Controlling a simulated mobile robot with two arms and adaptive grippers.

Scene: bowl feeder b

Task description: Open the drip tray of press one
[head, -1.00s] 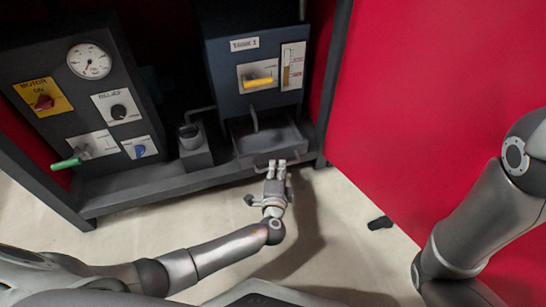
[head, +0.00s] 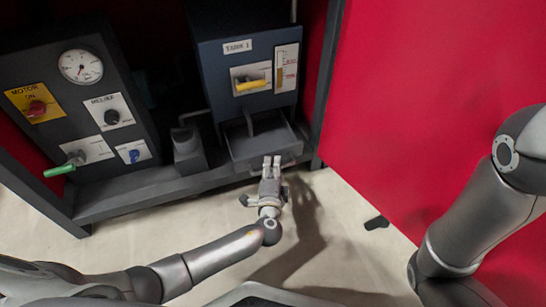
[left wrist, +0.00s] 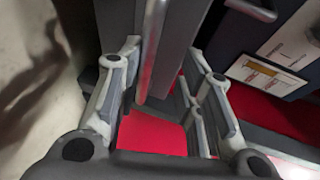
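The drip tray (head: 240,146) is a dark grey open box at the foot of the blue-grey press (head: 222,72), which has a white label ending in 1. My left gripper (head: 271,159) is at the tray's front edge, pointing at it. In the left wrist view the two fingers of this gripper (left wrist: 163,75) stand apart. A grey round bar (left wrist: 148,50), which looks like the tray's handle, runs between them; I cannot tell whether either finger touches it.
A control panel (head: 84,140) with a gauge, knobs and a green-handled lever (head: 60,170) stands to the left. The pale floor in front is mostly clear.

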